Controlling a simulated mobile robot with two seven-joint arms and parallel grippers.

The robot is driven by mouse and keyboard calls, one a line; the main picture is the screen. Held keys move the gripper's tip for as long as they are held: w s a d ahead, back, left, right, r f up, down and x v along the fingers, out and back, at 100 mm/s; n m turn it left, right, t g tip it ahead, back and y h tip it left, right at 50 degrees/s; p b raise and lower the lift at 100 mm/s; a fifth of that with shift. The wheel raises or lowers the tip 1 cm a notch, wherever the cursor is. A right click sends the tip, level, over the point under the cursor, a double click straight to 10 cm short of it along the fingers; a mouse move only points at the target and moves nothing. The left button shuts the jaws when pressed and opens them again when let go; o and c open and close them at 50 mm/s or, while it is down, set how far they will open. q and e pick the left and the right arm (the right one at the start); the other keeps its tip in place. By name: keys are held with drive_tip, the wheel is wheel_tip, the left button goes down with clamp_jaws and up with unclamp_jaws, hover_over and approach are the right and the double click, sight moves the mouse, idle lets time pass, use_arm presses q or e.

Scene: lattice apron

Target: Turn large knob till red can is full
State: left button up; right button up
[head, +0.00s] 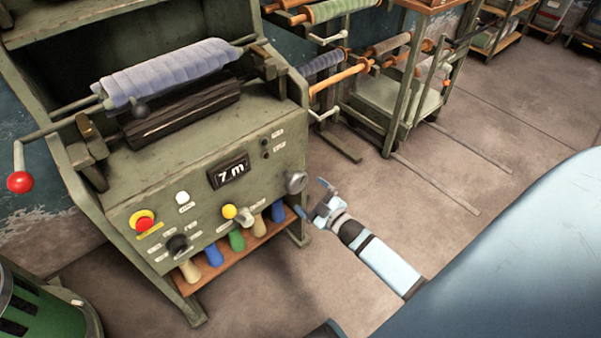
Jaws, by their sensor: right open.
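A machine (150,175) with a sloped green-grey front panel stands at left. A large grey round knob (296,182) sits at the panel's right end. A smaller black knob (178,245) is at its lower left. My right gripper (313,198) is open and empty, just right of and below the grey knob in the picture; I cannot tell if it touches it. No red can shows. My left gripper is not in view.
The panel also has a red stop button (142,220), a yellow knob (229,211) and a display (229,171) reading "7 m". A red-balled crank (19,182) juts out at left. A rack (400,95) stands behind. Floor (450,170) at right is clear.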

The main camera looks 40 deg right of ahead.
use_arm(q)
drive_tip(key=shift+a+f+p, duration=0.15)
drive_tip(key=shift+p, duration=0.2)
use_arm(e)
drive_tip(key=s, duration=0.6)
drive_tip(key=shift+s+d, duration=0.25)
drive_tip(key=shift+s, duration=0.15)
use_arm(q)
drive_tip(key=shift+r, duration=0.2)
